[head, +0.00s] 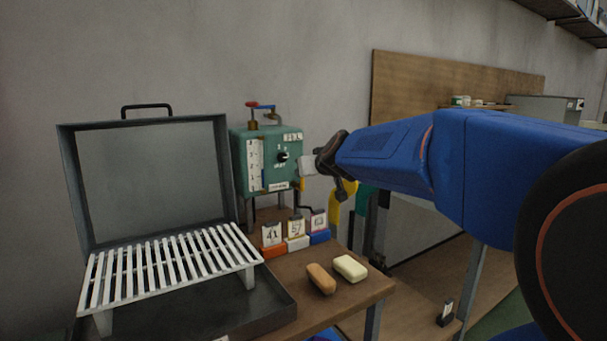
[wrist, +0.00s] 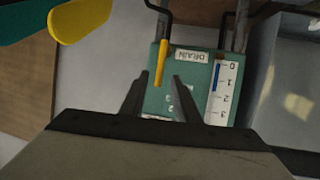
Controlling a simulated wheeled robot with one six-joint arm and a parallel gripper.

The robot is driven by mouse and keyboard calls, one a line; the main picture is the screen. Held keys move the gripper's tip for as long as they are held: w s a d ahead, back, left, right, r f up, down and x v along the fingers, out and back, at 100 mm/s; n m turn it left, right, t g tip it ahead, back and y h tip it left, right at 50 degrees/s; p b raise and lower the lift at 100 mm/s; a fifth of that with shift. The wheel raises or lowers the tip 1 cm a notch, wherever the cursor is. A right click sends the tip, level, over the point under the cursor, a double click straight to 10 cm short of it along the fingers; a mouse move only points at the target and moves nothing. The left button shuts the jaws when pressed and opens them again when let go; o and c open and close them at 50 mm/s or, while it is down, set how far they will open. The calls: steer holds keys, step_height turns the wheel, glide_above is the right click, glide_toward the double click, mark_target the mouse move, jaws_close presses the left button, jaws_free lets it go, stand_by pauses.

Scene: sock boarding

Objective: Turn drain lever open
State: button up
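The drain lever is a slim yellow handle (wrist: 161,62) beside the DRAIN label on a green box (head: 265,160). In the wrist view it runs lengthwise and its free end lies between my two dark fingertips. In the head view only a little yellow (head: 302,184) shows at the box's lower right, partly behind my gripper (head: 313,165). My gripper is at the box's right side; in the wrist view its fingers (wrist: 160,80) stand apart, one on each side of the lever's end. Whether either finger touches the lever I cannot tell.
An open grey case with a white slatted rack (head: 170,262) stands left of the box. Numbered card holders (head: 296,243) sit in front of the box, with orange and cream bars (head: 350,267) nearer the table edge. Yellow and green shapes (wrist: 80,20) hang close by.

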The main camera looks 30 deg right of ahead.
steer(key=v, duration=1.2)
steer(key=shift+s, duration=0.1)
